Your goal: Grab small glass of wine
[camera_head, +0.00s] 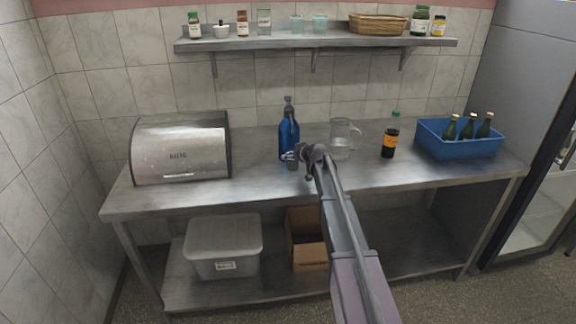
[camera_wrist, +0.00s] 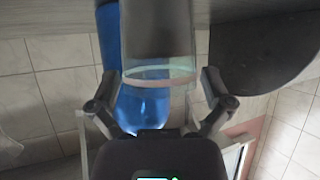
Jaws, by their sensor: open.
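A small clear glass (camera_head: 292,163) stands on the metal counter, just in front of a blue bottle (camera_head: 288,135). In the wrist view, which looks upside down, the glass (camera_wrist: 160,45) shows large, with its rim towards my gripper. The blue bottle (camera_wrist: 140,108) shows behind and through it. My gripper (camera_wrist: 161,92) is open, with one finger on each side of the glass near its rim. I cannot tell whether either finger touches it. In the head view my gripper (camera_head: 299,155) is beside the glass and partly covers it. Any wine inside cannot be made out.
A bread bin (camera_head: 180,150) stands left on the counter (camera_head: 250,186). A glass jug (camera_head: 341,142), a dark bottle (camera_head: 389,143) and a blue crate (camera_head: 460,146) with green bottles stand right. A shelf (camera_head: 316,43) with jars hangs above. The counter's front left is clear.

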